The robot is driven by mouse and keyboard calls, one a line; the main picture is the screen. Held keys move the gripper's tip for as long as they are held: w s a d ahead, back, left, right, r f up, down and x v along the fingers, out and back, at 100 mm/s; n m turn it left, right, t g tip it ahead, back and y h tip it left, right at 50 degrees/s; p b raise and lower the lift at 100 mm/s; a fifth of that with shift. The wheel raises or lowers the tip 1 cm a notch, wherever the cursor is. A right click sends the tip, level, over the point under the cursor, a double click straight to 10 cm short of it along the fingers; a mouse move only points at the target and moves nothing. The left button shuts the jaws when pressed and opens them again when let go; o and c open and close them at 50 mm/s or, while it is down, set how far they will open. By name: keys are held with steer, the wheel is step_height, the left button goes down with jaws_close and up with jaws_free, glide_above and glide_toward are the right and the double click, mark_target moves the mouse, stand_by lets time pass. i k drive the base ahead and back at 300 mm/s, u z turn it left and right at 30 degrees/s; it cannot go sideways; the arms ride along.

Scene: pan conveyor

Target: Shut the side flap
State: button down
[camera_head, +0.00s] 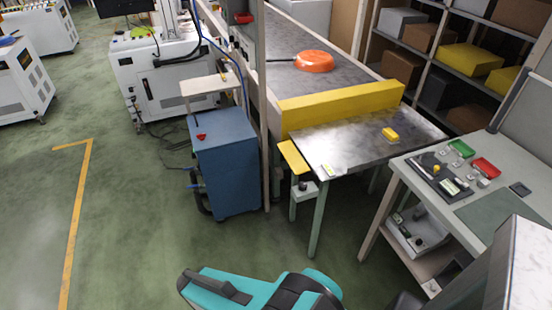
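A narrow yellow flap (293,157) sits at the left side of the metal end table (345,146). It stands out from the table's edge, roughly level with the top, with a leg under it. I take it to be the side flap; its hinge is not clear to see. A teal and black part of my own arm shows at the bottom middle, well in front of the table and apart from the flap. My gripper's fingers do not show.
A yellow barrier (340,105) crosses the conveyor (300,45), with an orange pan (314,61) behind it. A small yellow block (390,134) lies on the table. A blue cabinet (226,160) stands left, a workbench (480,190) right. Green floor in front is open.

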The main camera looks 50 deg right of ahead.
mark_target(298, 166)
steer(key=z, duration=0.05)
steer(key=i, duration=0.9)
steer(key=u, duration=0.05)
